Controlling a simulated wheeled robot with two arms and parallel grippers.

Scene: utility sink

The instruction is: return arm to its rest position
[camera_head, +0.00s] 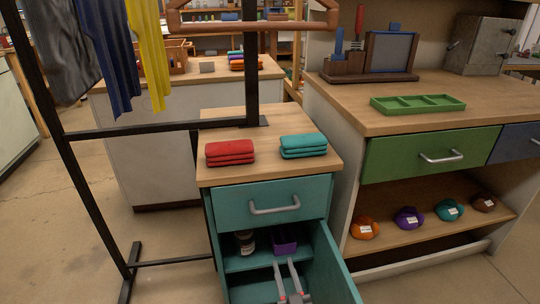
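My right gripper (284,263) shows at the bottom of the head view, its two grey fingers apart with nothing seen between them. It is in front of or within the open lower part of a teal cabinet (228,208); the exact depth is hard to tell. A purple container (285,246) sits on the inner shelf just beyond the fingertips, and I cannot tell whether they touch. A dark jar with a pale label (244,242) stands left of it. My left gripper is not in view.
The teal cabinet door (335,270) stands open just right of my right gripper. The closed drawer (270,200) is above. Folded red cloths (230,153) and teal cloths (303,146) lie on top. A black rack (85,205) stands left, a workbench (365,115) right.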

